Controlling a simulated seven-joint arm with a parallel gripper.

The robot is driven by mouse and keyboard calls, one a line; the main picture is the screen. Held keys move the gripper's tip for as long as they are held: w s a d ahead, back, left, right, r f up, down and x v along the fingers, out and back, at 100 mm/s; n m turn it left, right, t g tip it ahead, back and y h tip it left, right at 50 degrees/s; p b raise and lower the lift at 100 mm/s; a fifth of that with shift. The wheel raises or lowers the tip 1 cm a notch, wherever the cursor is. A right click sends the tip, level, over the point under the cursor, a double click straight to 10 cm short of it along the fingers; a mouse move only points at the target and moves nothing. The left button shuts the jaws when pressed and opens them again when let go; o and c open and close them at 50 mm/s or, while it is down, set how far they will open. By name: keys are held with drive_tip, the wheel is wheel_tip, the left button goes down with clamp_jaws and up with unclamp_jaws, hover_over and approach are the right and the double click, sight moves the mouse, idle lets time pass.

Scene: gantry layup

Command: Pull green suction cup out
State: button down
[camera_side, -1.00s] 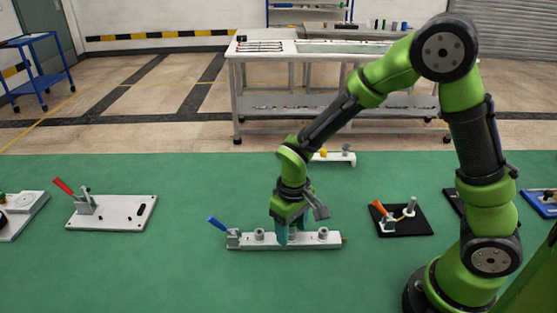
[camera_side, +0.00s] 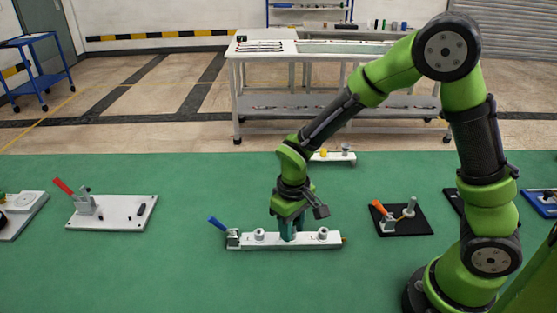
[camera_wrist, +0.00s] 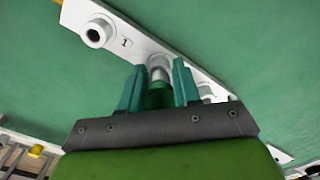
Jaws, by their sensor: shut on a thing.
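In the wrist view, the green suction cup (camera_wrist: 157,97) is between the two teal fingers of my gripper (camera_wrist: 158,88), which are shut on it. A grey cylindrical part (camera_wrist: 159,72) shows just beyond the cup, at the white fixture plate (camera_wrist: 134,47). In the side view, my gripper (camera_side: 290,229) points down at the middle of the white fixture plate (camera_side: 318,241), between two grey round fittings. The cup is hidden by the fingers in the side view. I cannot tell whether it is still seated.
A blue-handled clamp (camera_side: 232,238) stands on the plate's left end. A red-handled clamp board (camera_side: 120,212) lies to the left, and a black board (camera_side: 403,221) with an orange handle to the right. Another small white fixture (camera_side: 333,157) lies behind my gripper. Green surface is free between them.

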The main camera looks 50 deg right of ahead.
drive_tip(key=shift+r, duration=1.6)
drive_tip(key=shift+r, duration=1.7)
